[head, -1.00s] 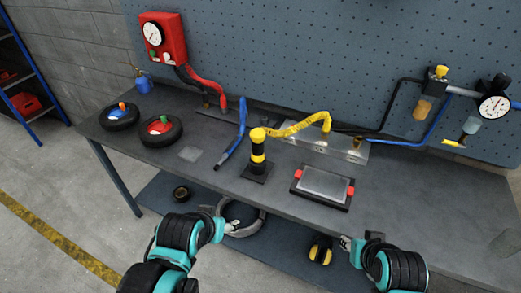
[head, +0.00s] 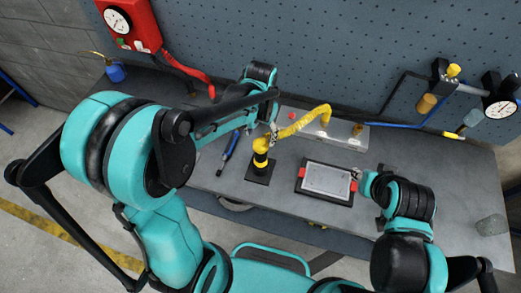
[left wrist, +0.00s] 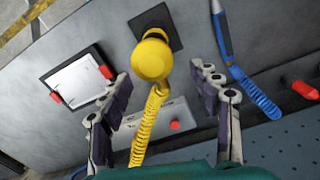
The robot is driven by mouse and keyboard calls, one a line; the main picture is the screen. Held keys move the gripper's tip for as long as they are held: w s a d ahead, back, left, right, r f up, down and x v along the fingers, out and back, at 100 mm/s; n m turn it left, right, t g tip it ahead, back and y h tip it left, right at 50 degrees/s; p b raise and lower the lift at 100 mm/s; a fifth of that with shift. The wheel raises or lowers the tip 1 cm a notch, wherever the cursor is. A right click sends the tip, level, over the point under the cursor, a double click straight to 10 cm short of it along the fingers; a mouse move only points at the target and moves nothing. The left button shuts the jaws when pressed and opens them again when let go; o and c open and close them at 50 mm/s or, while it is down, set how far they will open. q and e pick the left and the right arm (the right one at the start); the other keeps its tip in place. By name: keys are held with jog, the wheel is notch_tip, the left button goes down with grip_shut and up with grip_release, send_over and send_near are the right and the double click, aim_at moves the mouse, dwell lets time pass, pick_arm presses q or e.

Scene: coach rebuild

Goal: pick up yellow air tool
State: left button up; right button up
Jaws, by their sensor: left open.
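The yellow air tool (head: 260,160) stands upright on a black square base (head: 260,173), with a yellow coiled hose (head: 305,122) running from its top. In the left wrist view the tool's round yellow top (left wrist: 152,60) shows between the two fingers of my left gripper (left wrist: 161,76). The fingers are open, one on each side, with gaps to the tool. In the head view my left gripper (head: 272,131) is just above the tool, partly hidden by its own arm. My right gripper (head: 364,176) is by the right edge of a tray; its fingers are too small to read.
A black tray with red clips and a silver plate (head: 326,180) lies right of the tool. A blue air tool (head: 229,150) lies left of it. The bench (head: 465,175) is mostly clear at right.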

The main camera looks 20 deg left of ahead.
aim_at(261, 148)
pick_arm(q)
jog(key=f, duration=0.3)
jog(key=s+f+b, duration=0.1)
jog(key=f, duration=0.2)
jog(key=shift+s+d+f, duration=0.15)
jog(key=shift+s+d, duration=0.05)
grip_shut()
